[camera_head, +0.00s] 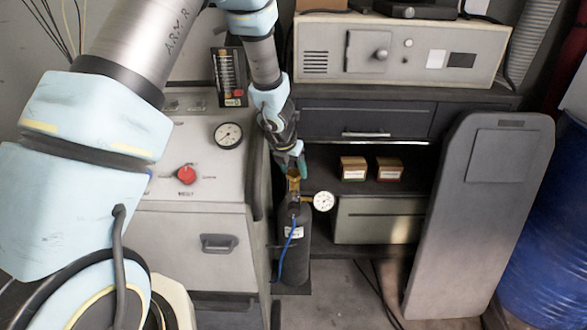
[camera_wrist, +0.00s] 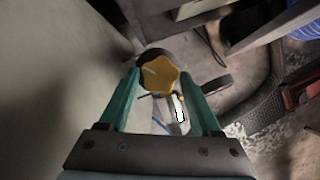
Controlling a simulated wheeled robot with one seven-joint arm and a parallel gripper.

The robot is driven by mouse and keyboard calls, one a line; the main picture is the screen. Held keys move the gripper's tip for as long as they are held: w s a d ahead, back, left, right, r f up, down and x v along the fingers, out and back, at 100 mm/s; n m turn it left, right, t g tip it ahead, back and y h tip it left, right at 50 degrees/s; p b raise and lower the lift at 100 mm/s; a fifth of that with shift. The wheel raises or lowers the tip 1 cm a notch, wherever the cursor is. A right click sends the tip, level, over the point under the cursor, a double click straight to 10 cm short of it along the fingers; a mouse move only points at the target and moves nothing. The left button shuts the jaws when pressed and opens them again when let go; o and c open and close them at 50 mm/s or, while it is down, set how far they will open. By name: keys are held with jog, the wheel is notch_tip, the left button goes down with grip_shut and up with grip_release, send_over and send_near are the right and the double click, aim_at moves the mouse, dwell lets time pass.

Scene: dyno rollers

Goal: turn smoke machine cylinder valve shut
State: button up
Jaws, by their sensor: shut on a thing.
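The dark gas cylinder (camera_head: 295,248) stands upright on the floor beside the grey cabinet, with a brass valve (camera_head: 293,182) on top. A round white gauge (camera_head: 323,201) sticks out to its right, and a blue hose (camera_head: 288,250) runs down its front. In the wrist view the valve's yellow lobed handwheel (camera_wrist: 160,75) lies between the green fingertips. My gripper (camera_head: 293,164) reaches down from above onto the valve. In the wrist view my gripper (camera_wrist: 160,82) is shut on the handwheel, with a finger on each side. The label on the smoke machine is not readable.
A grey cabinet with a red knob (camera_head: 186,174) and a gauge (camera_head: 228,135) stands close on the left. A shelf with two small boxes (camera_head: 353,168) is behind. A leaning grey panel (camera_head: 480,215) and a blue barrel (camera_head: 552,230) are on the right. Floor between is mostly clear, with a dark cable.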

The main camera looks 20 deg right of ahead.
jog(key=shift+m, duration=0.3)
dwell(0.4)
jog(key=o, duration=1.4)
jog(key=shift+c, duration=0.2)
